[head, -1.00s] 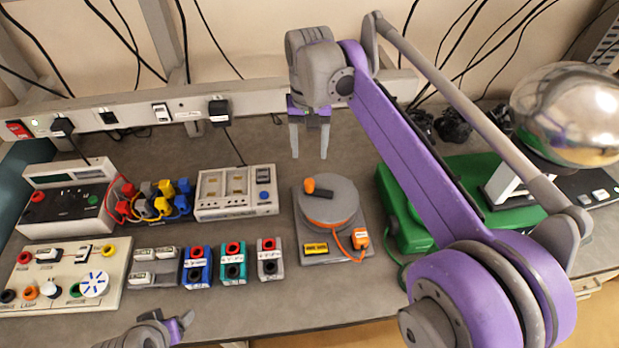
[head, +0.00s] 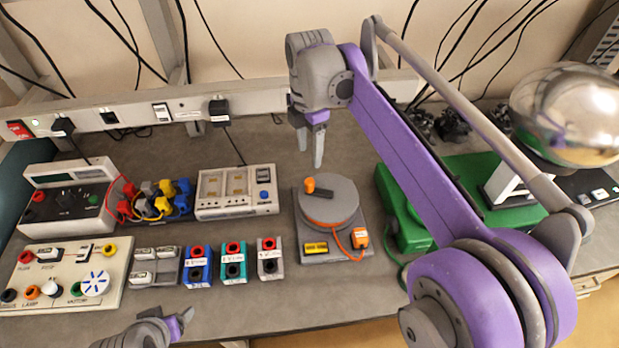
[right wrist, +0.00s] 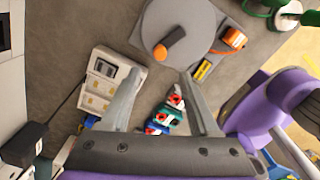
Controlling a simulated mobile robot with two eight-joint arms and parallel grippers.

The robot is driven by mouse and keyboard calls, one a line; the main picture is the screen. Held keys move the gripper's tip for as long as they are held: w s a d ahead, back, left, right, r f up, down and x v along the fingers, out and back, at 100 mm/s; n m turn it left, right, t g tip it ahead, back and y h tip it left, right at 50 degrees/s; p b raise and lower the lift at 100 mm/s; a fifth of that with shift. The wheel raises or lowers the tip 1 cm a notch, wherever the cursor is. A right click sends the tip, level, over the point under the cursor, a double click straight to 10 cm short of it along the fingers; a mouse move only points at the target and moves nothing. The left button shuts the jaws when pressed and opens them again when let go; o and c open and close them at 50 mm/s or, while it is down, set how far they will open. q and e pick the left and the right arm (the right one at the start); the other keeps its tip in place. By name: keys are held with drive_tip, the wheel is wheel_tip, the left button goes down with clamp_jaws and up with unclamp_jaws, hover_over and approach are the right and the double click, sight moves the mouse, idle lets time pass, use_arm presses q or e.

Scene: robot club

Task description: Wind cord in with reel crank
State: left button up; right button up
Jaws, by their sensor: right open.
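The reel (head: 335,205) is a round grey drum with an orange edge, on a grey base plate on the bench. Its crank has an orange knob (head: 309,185) with a dark bar on top. An orange cord runs from the drum to an orange end block (head: 360,238). My right gripper (head: 316,160) is open and empty above and behind the reel, apart from the crank. In the right wrist view the knob (right wrist: 169,45) lies past the open fingertips (right wrist: 162,74). My left gripper (head: 184,325) shows at the bottom edge; its jaw state is unclear.
Blue, teal and grey terminal blocks (head: 233,262) stand left of the reel. A white module (head: 237,206) is behind them. A green apparatus (head: 402,215) stands close on the right, with a shiny dome (head: 570,112) beyond. A power rail (head: 260,104) runs along the back.

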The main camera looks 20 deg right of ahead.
sight(309, 181)
wheel_tip(309, 181, down, 10)
drive_tip(key=shift+f+b, duration=0.25)
drive_tip(key=shift+b, duration=0.05)
clamp_jaws()
idle(0.4)
